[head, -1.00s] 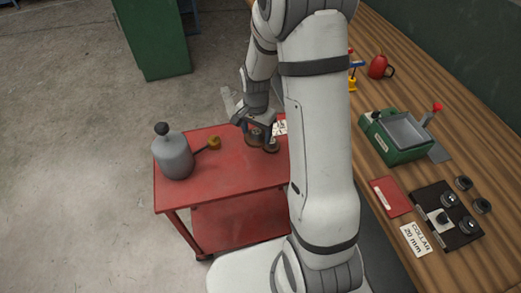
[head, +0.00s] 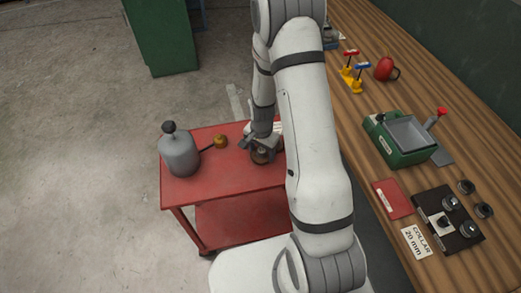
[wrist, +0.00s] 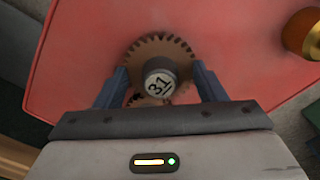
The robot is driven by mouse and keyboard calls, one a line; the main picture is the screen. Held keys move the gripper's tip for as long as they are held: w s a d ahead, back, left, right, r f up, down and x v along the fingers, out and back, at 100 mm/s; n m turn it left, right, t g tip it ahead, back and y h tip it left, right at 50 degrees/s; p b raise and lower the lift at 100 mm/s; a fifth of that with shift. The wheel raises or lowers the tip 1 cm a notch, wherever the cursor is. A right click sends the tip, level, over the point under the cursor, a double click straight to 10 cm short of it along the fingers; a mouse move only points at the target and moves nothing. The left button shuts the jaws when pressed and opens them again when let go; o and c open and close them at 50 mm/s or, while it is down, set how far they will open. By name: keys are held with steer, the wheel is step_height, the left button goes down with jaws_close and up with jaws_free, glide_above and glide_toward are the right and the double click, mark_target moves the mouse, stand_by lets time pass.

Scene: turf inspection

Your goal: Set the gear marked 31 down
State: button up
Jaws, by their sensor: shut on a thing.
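The gear marked 31 (wrist: 160,52) is a brown toothed wheel with a grey hub, its number on the pale hub face. It is in the wrist view between the two fingers of my gripper (wrist: 162,88), which is shut on it. In the head view my gripper (head: 262,143) is over the red cart top (head: 221,173), with the brown gear (head: 262,156) at its fingertips. More brown teeth show below the hub in the wrist view; I cannot tell whether they belong to a second gear. Whether the gear touches the cart is unclear.
The cart's front middle is clear. The wooden bench (head: 370,130) at right holds a green tray device (head: 398,140), a red mug (head: 385,69) and a dark fixture (head: 447,222).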

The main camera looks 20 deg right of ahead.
mark_target(261, 150)
steer(key=shift+f, duration=0.2)
steer(key=o, duration=1)
steer(key=shift+r, duration=0.1)
steer(key=s+r+n+t+b, duration=0.15)
steer(key=s+r, duration=0.25)
steer(key=r, duration=0.8)
steer(key=s+r+n, duration=0.3)
steer(key=r, duration=0.9)
steer(key=s+a+r+n+t, duration=0.1)
steer(key=s+r+n, duration=0.4)
steer(key=s, duration=0.7)
step_height(261, 150, up, 3)
steer(key=shift+s+f+t, duration=0.2)
steer(key=shift+s+t, duration=0.1)
steer(key=shift+t, duration=0.15)
